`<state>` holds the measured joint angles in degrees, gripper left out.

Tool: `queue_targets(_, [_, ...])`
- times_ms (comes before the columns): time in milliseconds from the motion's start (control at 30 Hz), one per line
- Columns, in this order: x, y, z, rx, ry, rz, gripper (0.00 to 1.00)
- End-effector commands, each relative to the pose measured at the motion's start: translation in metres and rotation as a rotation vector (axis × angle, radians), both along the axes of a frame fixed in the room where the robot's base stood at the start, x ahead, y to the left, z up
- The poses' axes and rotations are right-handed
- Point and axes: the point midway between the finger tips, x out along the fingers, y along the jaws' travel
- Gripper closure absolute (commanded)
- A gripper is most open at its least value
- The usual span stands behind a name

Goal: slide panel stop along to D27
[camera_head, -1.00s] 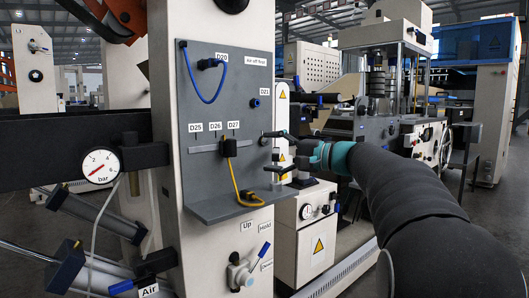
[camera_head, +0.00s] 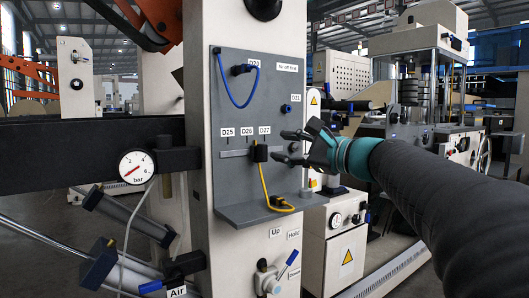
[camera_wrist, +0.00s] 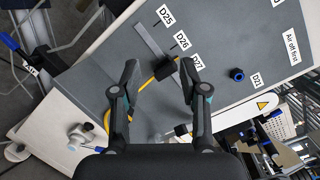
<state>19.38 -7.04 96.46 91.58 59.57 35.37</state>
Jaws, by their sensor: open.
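The panel stop looks to be the small black block (camera_head: 260,153) on the pale horizontal rail (camera_head: 234,154) of the grey panel, with a yellow cable hanging from it. It sits below the D27 label (camera_head: 265,130), right of D26 (camera_head: 247,130) and D25 (camera_head: 227,132); its exact alignment with the D27 mark is unclear. My gripper (camera_head: 280,146) is open and empty, just right of the block in the head view. In the wrist view, the block (camera_wrist: 167,67) shows between the fingers of my gripper (camera_wrist: 159,72), nearer the right finger. I see no grip on it.
The yellow cable (camera_head: 264,185) runs to a grey ledge (camera_head: 262,213) below. A pressure gauge (camera_head: 136,167) stands left. Open space lies before the panel.

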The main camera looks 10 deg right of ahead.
Motion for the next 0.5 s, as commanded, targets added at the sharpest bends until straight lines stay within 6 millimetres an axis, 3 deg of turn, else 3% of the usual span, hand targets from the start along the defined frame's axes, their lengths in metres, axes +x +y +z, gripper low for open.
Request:
queue_targets(300, [0.01, -0.026, -0.023, 0.531, 0.403, -0.161, 0.56])
queue_targets(500, [0.016, -0.036, -0.025, 0.734, 0.522, -0.199, 0.56])
